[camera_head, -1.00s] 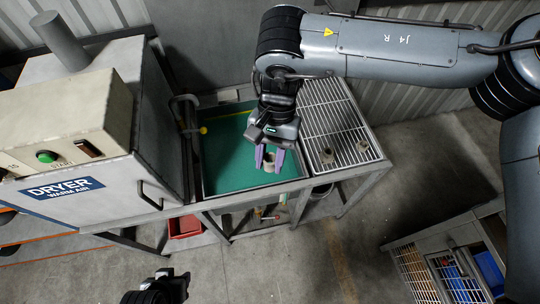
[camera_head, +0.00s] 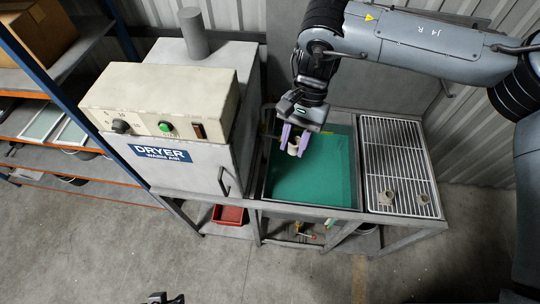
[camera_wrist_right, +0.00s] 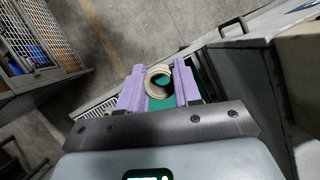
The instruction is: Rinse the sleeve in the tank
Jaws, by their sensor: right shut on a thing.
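The sleeve (camera_head: 293,148) is a small pale beige ring. My right gripper (camera_head: 294,141) is shut on it with purple fingers, over the left part of the tank (camera_head: 262,190) and its green liquid. In the right wrist view the sleeve (camera_wrist_right: 149,80) sits between the two fingers (camera_wrist_right: 157,82), and green shows through its hole. I cannot tell whether the sleeve touches the liquid. My left gripper (camera_head: 163,298) shows only as a dark tip at the bottom edge, and its jaws cannot be read.
The grey dryer (camera_head: 180,170) stands left of the tank, with a green button and a door handle. A wire rack (camera_head: 395,150) at the right holds two small beige pieces (camera_head: 422,198). A red bin (camera_head: 228,215) sits below. Shelving stands at the far left.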

